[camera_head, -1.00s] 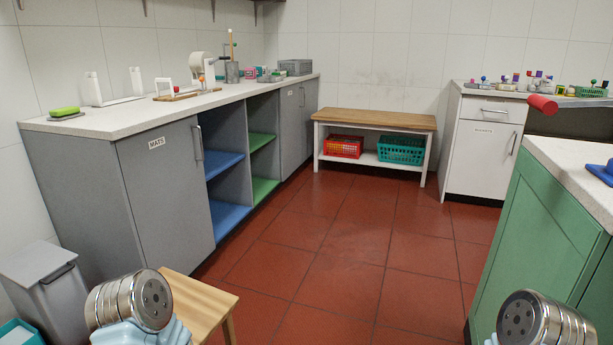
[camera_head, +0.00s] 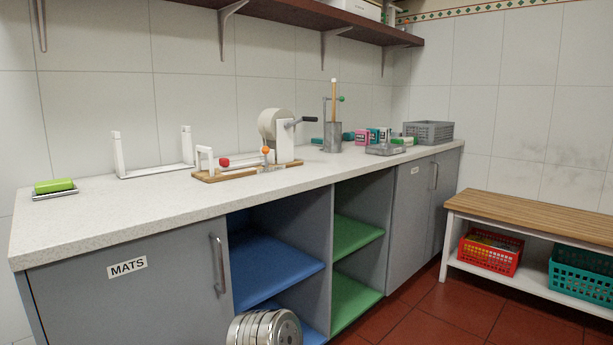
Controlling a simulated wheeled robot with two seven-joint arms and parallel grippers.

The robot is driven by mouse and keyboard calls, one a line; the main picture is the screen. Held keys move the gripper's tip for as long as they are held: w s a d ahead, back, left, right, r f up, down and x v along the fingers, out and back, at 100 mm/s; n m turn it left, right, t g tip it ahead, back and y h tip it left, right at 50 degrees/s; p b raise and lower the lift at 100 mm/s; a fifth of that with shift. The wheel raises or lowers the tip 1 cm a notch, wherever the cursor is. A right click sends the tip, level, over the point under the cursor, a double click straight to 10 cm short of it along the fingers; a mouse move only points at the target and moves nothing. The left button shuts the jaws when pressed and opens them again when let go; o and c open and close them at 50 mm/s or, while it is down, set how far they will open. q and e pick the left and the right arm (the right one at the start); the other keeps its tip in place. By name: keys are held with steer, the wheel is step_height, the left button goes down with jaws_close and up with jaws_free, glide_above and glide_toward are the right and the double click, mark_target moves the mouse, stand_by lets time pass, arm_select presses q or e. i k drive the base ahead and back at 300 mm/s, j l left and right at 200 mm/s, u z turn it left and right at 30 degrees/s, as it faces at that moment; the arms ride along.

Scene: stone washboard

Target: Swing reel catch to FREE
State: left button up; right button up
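A white reel (camera_head: 278,130) with a dark crank handle stands on a wooden board (camera_head: 218,175) on the long counter. A small metal catch with an orange knob (camera_head: 266,150) stands at the reel's left front. A red knob (camera_head: 225,162) sits on a rod further left, by a white bracket (camera_head: 205,158). I cannot read a FREE mark or tell the catch's setting at this size. A round metal part of my own arm shows at the bottom edge. Neither gripper's fingers are in view, and none of my parts is near the reel.
The counter (camera_head: 110,225) runs along the wall above a MATS cabinet (camera_head: 130,290) and open blue and green shelves. A green sponge (camera_head: 54,186), white frame (camera_head: 155,170), metal canister (camera_head: 332,136) and grey crate (camera_head: 428,132) stand on it. A wooden bench (camera_head: 530,217) is at the right.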

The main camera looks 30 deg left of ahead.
mark_target(266, 149)
steer(key=i+u, duration=0.25)
steer(key=u, duration=0.25)
steer(key=i+l+u, duration=0.1)
steer(key=u, duration=0.4)
steer(key=i+l+u, duration=0.25)
steer(key=u, duration=0.2)
steer(key=i+l, duration=0.05)
